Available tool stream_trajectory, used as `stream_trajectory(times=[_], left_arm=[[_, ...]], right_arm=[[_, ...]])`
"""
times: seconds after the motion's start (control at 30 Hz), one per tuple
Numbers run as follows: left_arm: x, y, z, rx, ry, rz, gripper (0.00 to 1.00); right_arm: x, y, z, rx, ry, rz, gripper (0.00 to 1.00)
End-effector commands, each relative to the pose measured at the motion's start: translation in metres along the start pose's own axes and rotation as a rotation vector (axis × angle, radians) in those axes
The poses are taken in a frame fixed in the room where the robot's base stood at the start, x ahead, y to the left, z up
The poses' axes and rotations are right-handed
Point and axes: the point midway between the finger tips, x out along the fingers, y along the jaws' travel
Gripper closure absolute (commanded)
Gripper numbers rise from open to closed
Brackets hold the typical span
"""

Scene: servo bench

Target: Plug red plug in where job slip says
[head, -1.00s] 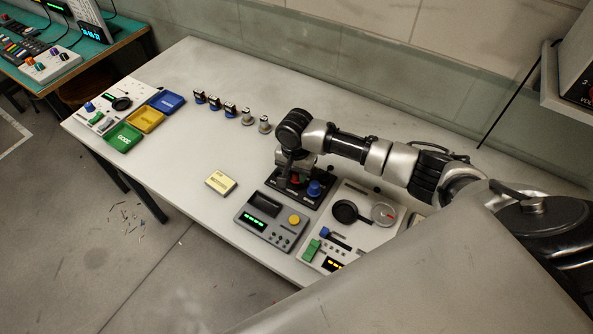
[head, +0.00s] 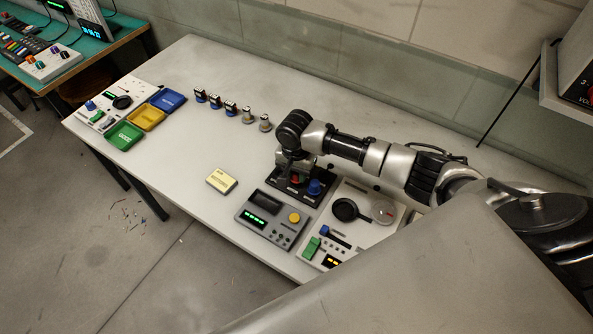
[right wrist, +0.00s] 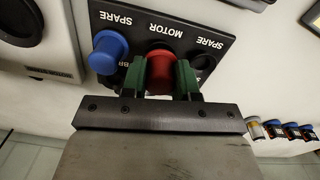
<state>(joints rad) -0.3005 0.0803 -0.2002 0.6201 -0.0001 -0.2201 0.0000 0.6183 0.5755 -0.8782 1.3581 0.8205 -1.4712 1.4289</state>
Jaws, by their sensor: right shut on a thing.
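The red plug (right wrist: 160,70) sits between the green fingers of my right gripper (right wrist: 162,78), which is shut on it. The plug is at the black socket panel (right wrist: 180,33), just below the word MOTOR. I cannot tell how deep it sits. A blue plug (right wrist: 108,52) stands on the panel beside it. In the head view the red plug (head: 295,179) shows under my right gripper (head: 291,172). A pale yellow card (head: 222,181), maybe the job slip, lies left of the panel; its print is too small to read. My left gripper is out of view.
A grey unit with a green display and yellow button (head: 272,219) stands in front of the panel. A white panel with a black dial (head: 345,209) is to its right. Several small knobbed parts (head: 230,107) stand in a row behind. The table's left middle is clear.

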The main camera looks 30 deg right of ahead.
Motion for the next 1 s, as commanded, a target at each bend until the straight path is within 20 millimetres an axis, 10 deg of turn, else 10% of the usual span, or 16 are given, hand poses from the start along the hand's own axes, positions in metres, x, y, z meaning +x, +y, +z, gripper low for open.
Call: stream_trajectory(times=[1.0], left_arm=[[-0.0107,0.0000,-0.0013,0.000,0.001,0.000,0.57]], right_arm=[[0.0061,-0.0003,0.0003,0.000,-0.001,0.000,1.00]])
